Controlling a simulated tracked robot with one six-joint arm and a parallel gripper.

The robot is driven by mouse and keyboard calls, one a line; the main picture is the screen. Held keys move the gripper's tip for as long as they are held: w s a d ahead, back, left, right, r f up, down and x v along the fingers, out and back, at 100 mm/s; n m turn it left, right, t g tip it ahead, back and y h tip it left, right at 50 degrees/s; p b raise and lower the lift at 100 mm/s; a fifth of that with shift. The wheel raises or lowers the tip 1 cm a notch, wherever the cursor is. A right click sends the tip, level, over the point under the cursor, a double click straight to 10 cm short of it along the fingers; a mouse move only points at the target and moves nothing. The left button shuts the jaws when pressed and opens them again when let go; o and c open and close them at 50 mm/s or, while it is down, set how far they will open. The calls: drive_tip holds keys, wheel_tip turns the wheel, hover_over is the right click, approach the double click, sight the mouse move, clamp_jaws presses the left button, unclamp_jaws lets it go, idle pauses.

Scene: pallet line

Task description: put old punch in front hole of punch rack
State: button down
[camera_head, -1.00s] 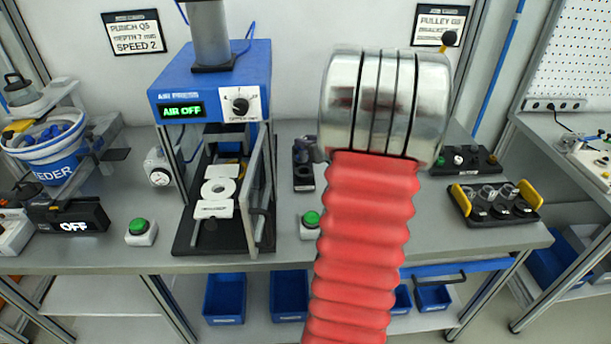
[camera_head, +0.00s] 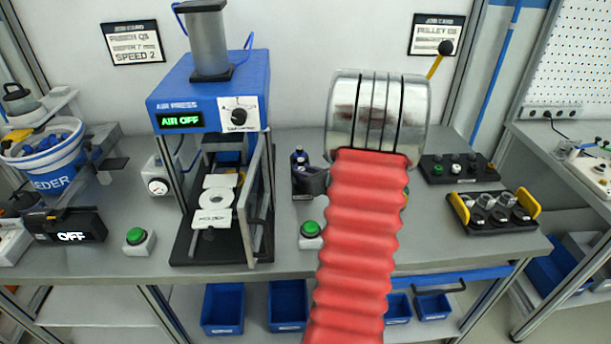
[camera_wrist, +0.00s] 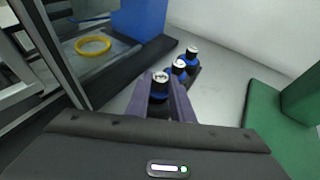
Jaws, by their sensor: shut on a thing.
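My gripper (camera_wrist: 160,98) is shut on the old punch (camera_wrist: 161,78), a blue punch with a pale round top, in the wrist view. It stands roughly upright in line with two similar blue punches in the punch rack (camera_wrist: 196,73), at the near end of the row. The fingers hide its lower end, so I cannot tell whether it is in the front hole or above it. In the head view my gripper (camera_head: 314,181) is beside the rack's punches, and the held punch is hard to make out there.
The air press (camera_head: 210,92) reads AIR OFF and stands left of the rack. A green button (camera_head: 311,229) sits in front of the rack. A tray with yellow handles (camera_head: 495,213) is at the right. In the wrist view a yellow ring (camera_wrist: 93,45) lies at the left.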

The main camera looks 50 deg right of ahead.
drive_tip(key=shift+f, duration=0.55)
drive_tip(key=c, duration=1.6)
unclamp_jaws()
drive_tip(key=shift+o, duration=0.2)
drive_tip(key=v, duration=1.2)
